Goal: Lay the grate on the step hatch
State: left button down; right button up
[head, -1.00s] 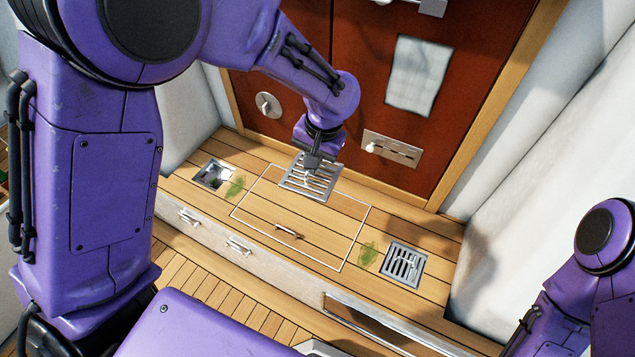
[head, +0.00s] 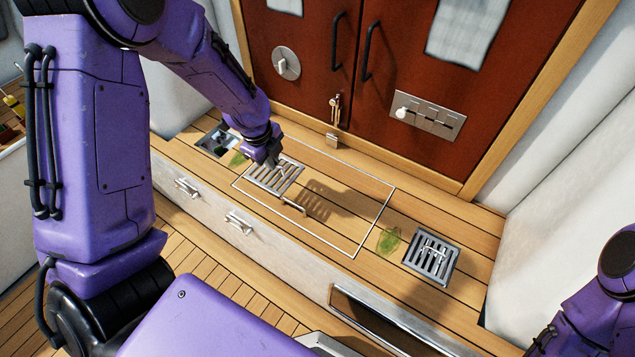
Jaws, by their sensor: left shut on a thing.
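My left gripper (head: 268,161) is shut on the slotted metal grate (head: 273,179) at its upper edge. The grate appears held above the left part of the step hatch (head: 345,222), and a slotted shadow falls on the planks to its right. The hatch is a wooden panel outlined in white, with a small metal handle (head: 292,208) near its front edge. The grate hides part of the hatch's left side. Part of my right arm shows at the lower right, but its gripper is out of view.
An uncovered drain recess (head: 214,141) lies left of the hatch, beside a green smear (head: 238,158). A grate-covered drain (head: 432,256) lies right, beside another green smear (head: 389,241). Red doors (head: 335,65) rise behind. The right part of the hatch is clear.

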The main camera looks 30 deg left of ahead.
pick_arm(q)
jog(key=w+f, duration=0.3)
jog(key=w, duration=0.1)
jog(key=w+f, duration=0.3)
jog(key=w, duration=0.1)
jog(key=w+a+f, duration=0.1)
jog(key=w+f, duration=0.2)
jog(key=w, duration=0.2)
jog(key=shift+w+a+f, duration=0.1)
jog(key=shift+f, duration=0.15)
jog(key=f, duration=0.2)
jog(key=shift+w+f, duration=0.2)
jog(key=shift+f, duration=0.45)
jog(key=shift+f, duration=0.2)
jog(key=c, duration=1.3)
grip_release()
jog(key=shift+o, duration=0.2)
